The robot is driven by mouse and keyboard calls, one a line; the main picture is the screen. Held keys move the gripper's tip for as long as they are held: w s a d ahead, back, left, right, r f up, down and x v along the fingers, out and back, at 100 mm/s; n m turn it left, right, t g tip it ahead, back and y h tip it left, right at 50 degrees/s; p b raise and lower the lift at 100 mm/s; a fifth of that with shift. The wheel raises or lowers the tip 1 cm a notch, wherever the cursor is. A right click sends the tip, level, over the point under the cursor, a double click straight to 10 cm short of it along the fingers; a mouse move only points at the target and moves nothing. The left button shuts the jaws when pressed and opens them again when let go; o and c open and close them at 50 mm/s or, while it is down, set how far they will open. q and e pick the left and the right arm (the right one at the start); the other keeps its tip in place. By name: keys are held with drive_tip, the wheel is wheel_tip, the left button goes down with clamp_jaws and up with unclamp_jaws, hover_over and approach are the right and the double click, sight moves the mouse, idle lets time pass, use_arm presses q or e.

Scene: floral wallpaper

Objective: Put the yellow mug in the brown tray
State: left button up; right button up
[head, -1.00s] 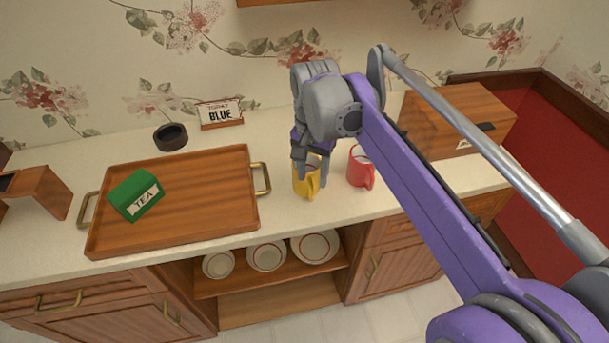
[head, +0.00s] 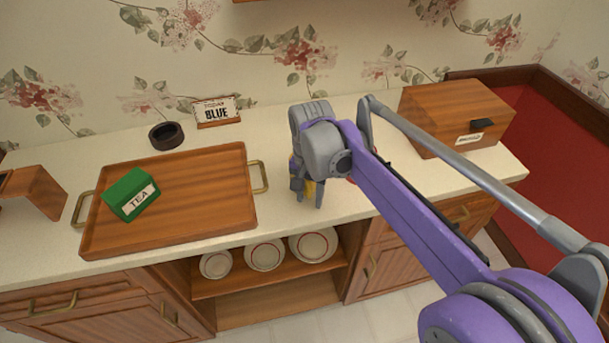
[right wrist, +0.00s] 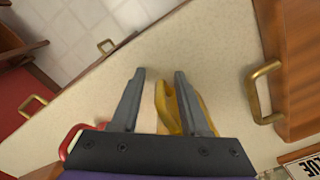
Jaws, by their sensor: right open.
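The yellow mug (head: 309,188) stands on the counter right of the brown tray, mostly hidden behind my right gripper (head: 306,197). In the right wrist view, part of the yellow mug (right wrist: 163,105) shows around the right-hand finger of the open gripper (right wrist: 159,75). That finger overlaps the mug; I cannot tell whether it is inside it. The jaws hold nothing. The brown tray (head: 205,205) lies flat on the counter with brass handles; its edge (right wrist: 300,70) shows at right in the wrist view. My left gripper is not in view.
A green tea box (head: 131,195) sits in the tray's left part. A red mug (right wrist: 73,138) stands close beside the yellow one. A dark ring-shaped dish (head: 166,135) and a BLUE sign (head: 216,112) stand behind the tray. A wooden box (head: 455,115) is at right.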

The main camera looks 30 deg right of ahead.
clamp_jaws()
idle(1.2)
